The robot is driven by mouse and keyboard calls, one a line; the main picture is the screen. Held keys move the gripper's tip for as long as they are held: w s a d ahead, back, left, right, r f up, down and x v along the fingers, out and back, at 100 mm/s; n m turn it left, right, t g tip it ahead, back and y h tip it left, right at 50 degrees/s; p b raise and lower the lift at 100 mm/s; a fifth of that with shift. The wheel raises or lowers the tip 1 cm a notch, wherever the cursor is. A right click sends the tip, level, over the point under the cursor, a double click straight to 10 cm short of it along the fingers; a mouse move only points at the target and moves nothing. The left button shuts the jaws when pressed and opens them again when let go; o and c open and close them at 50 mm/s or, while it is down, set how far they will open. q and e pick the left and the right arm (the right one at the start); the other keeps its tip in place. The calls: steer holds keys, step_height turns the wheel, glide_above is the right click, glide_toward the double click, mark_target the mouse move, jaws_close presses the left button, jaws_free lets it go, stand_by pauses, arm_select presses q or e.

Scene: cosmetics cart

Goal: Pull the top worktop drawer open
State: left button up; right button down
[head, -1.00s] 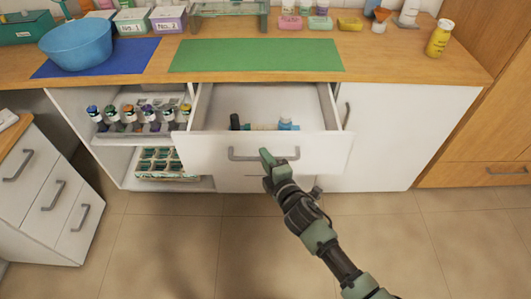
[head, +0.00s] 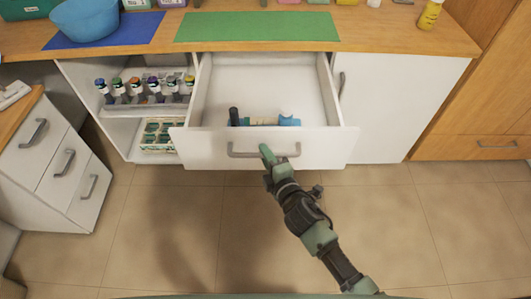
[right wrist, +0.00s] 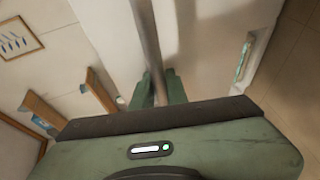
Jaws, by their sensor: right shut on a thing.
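The top worktop drawer (head: 205,147) is a white drawer under the wooden worktop, and it stands well open in the head view. Inside it lie a dark bottle or tube (head: 234,117) and a light blue item (head: 288,119), close behind the front panel. Its grey bar handle (head: 243,154) runs across the front. My right gripper (head: 267,153) is shut on the handle near its right part. In the right wrist view the handle bar (right wrist: 147,40) passes between the green fingers (right wrist: 160,88). My left gripper is not in view.
The worktop (head: 390,35) carries a blue bowl (head: 86,18), a green mat (head: 255,27) and a yellow bottle (head: 430,14). An open shelf with several paint bottles (head: 145,90) is left of the drawer. A white drawer unit (head: 45,165) stands at left. The tiled floor in front is clear.

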steer(key=c, duration=1.4)
jaws_free()
steer(key=v, duration=0.7)
steer(key=shift+s+d, duration=0.15)
steer(key=shift+s, duration=0.2)
